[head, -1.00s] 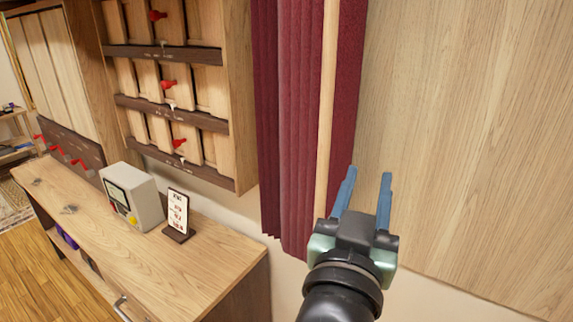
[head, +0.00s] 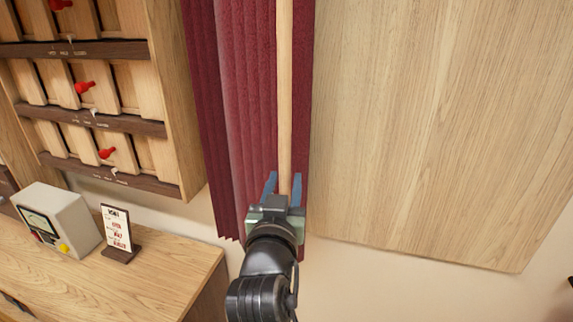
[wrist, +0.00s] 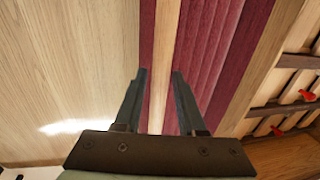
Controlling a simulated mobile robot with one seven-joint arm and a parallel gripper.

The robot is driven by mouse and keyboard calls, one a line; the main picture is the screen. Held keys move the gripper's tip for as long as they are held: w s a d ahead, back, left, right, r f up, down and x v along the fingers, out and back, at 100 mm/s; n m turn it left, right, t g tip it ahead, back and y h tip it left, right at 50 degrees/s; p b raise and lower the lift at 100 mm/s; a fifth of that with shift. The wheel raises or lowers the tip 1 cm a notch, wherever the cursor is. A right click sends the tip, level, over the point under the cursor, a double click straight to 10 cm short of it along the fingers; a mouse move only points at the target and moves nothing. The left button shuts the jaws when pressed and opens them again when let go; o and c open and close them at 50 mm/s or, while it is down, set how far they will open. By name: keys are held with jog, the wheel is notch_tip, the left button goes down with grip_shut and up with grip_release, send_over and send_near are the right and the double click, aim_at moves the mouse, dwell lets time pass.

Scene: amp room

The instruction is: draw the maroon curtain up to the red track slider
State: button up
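The maroon curtain (head: 236,110) hangs in narrow folds against the wall, its lower hem in view and its top out of frame. It also shows in the wrist view (wrist: 206,45). A pale wooden rod (head: 285,90) hangs upright in front of the curtain. My gripper (head: 284,176) is open near the rod's lower part. In the wrist view the rod (wrist: 163,45) lines up between the two spread fingers (wrist: 159,73), with a gap on each side. Whether the rod is fully between the fingers in depth I cannot tell. No track or track slider can be made out.
A wooden wall panel (head: 420,120) is right of the curtain. On the left are a cabinet (head: 185,110) with several red knobs and a wooden counter (head: 150,285) bearing a grey meter box (head: 60,222) and a small sign (head: 117,228). Plain wall shows below the curtain.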

jog(key=shift+w+d+p, duration=0.15)
jog(key=shift+w+p, duration=0.05)
jog(key=shift+w, duration=0.85)
jog(key=shift+w+d+p, duration=0.1)
jog(key=shift+w+p, duration=0.05)
jog(key=shift+w, duration=0.9)
grip_shut()
